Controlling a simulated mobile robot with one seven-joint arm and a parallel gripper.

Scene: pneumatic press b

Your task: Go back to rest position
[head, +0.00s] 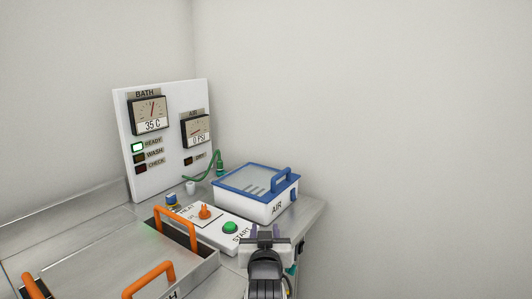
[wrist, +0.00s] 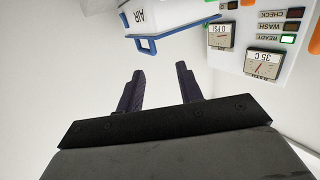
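My gripper (head: 264,232) shows at the lower middle of the head view, in front of the white AIR box. In the wrist view its two dark fingers (wrist: 159,72) stand apart with nothing between them, so it is open and empty. The AIR box (head: 268,208) has a blue-framed lid (head: 254,178) with a blue handle, and the lid looks closed. In the wrist view, which is turned over, the box (wrist: 165,18) is beyond the fingertips. I see no contact between fingers and box.
A gauge panel (head: 170,172) stands behind, with READY lit green, 35 C and 0 PSI. A control block with an orange knob (head: 205,212) and green START button (head: 230,228) sits left of my gripper. A metal bath with orange handles (head: 149,277) is lower left. Space at right is clear.

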